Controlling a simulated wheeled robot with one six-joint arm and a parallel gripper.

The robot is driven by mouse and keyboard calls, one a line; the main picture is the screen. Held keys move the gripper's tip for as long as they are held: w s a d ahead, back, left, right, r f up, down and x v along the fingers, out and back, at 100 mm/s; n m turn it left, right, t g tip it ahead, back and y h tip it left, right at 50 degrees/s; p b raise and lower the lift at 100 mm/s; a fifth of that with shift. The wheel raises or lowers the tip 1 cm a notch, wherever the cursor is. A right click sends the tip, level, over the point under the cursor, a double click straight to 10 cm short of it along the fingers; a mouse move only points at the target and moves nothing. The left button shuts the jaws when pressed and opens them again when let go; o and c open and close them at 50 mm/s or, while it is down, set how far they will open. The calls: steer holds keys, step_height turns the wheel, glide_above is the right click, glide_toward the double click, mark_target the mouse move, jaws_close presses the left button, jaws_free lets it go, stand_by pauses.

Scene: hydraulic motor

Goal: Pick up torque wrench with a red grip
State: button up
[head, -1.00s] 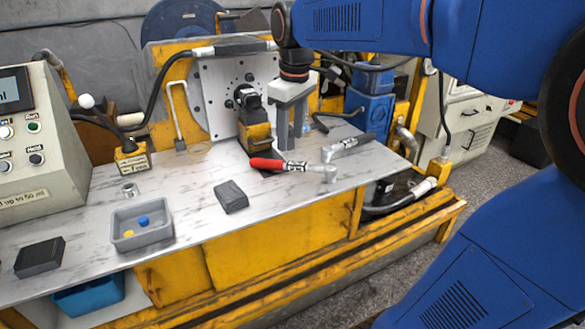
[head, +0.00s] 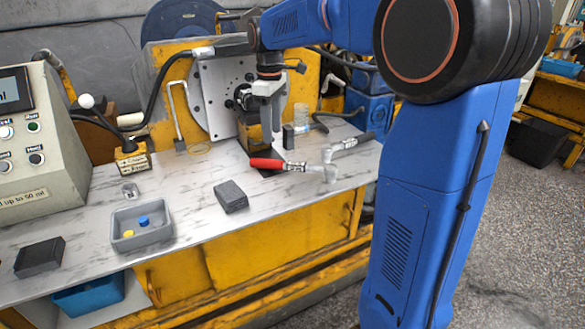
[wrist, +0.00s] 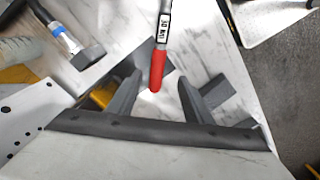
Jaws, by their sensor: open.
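The torque wrench with a red grip (head: 267,163) lies on the light marble-patterned worktop, its red handle to the left and its metal head to the right. In the wrist view the red grip (wrist: 157,70) points down between the fingers, with a white label above it on the shaft. My gripper (head: 267,122) is above the worktop, over the grip end of the wrench. In the wrist view my gripper (wrist: 158,92) is open, with one finger on each side of the grip and nothing held. How far the fingers are above the wrench is hard to tell.
A yellow-and-black motor fixture (head: 249,133) stands close behind. A dark block (head: 231,196) and a grey tray (head: 143,237) sit on clear worktop at left.

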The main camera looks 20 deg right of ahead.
glide_above(276, 161)
steer(key=f, duration=0.6)
steer(key=shift+w+a+f, duration=0.1)
steer(key=shift+a+f, duration=0.25)
steer(key=shift+d+f, duration=0.15)
steer(key=shift+f, duration=1.15)
steer(key=shift+d+f, duration=0.15)
steer(key=shift+f, duration=1.15)
jaws_close()
